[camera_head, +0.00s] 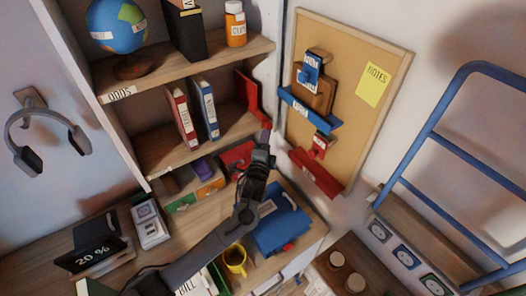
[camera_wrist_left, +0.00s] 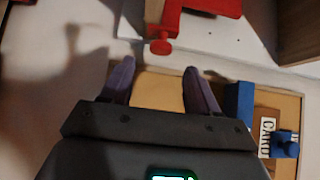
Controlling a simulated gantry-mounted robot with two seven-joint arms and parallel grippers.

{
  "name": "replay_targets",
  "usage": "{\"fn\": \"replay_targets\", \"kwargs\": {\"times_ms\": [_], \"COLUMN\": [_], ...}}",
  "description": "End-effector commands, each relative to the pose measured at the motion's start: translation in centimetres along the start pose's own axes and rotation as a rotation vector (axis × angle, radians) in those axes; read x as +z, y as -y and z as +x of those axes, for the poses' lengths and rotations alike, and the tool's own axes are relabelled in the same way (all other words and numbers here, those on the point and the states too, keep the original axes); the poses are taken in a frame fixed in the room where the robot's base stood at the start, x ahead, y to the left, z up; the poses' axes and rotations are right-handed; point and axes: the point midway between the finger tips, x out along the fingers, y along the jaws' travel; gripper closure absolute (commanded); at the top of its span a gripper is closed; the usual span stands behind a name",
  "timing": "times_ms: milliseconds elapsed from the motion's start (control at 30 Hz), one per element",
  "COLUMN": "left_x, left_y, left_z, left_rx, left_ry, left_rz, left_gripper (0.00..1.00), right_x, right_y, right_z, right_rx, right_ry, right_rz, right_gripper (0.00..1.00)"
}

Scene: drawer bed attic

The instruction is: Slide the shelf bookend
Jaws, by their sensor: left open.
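The red bookend (camera_head: 249,92) stands at the right end of the middle shelf (camera_head: 165,150), apart from a red book (camera_head: 181,115) and a blue book (camera_head: 209,105). My left gripper (camera_head: 264,138) is just below and in front of the bookend's lower right end. In the left wrist view my left gripper (camera_wrist_left: 157,82) is open with nothing between its two purple fingers. My right gripper is not in view.
A corkboard (camera_head: 345,55) with blue and red holders hangs right of the shelves. A blue ladder (camera_head: 430,125) stands at right. The shelf between books and bookend is clear.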

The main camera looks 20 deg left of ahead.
Motion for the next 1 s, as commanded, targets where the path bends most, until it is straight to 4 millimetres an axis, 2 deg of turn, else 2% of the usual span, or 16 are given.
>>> {"fn": "replay_targets", "kwargs": {"times_ms": [100,300,500,867,1000], "left_x": [0.0,0.0,0.0,0.0,-0.1], "left_y": [0.0,0.0,0.0,0.0,-0.9], "left_z": [-2.1,-4.3,-5.0,-5.0,-5.6], "left_rx": [0.001,0.001,0.0,0.001,0.034], "left_ry": [-0.002,-0.001,0.0,0.0,-0.008], "left_rz": [0.001,0.001,0.0,0.0,-0.037], "left_gripper": [0.4,0.4,0.4,0.4,0.4], "right_x": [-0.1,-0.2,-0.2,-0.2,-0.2], "right_y": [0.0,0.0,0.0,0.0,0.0], "right_z": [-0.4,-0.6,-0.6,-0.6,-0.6], "right_rx": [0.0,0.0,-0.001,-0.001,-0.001], "right_ry": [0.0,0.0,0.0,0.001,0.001], "right_rz": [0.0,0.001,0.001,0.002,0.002], "right_gripper": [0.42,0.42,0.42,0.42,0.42]}}
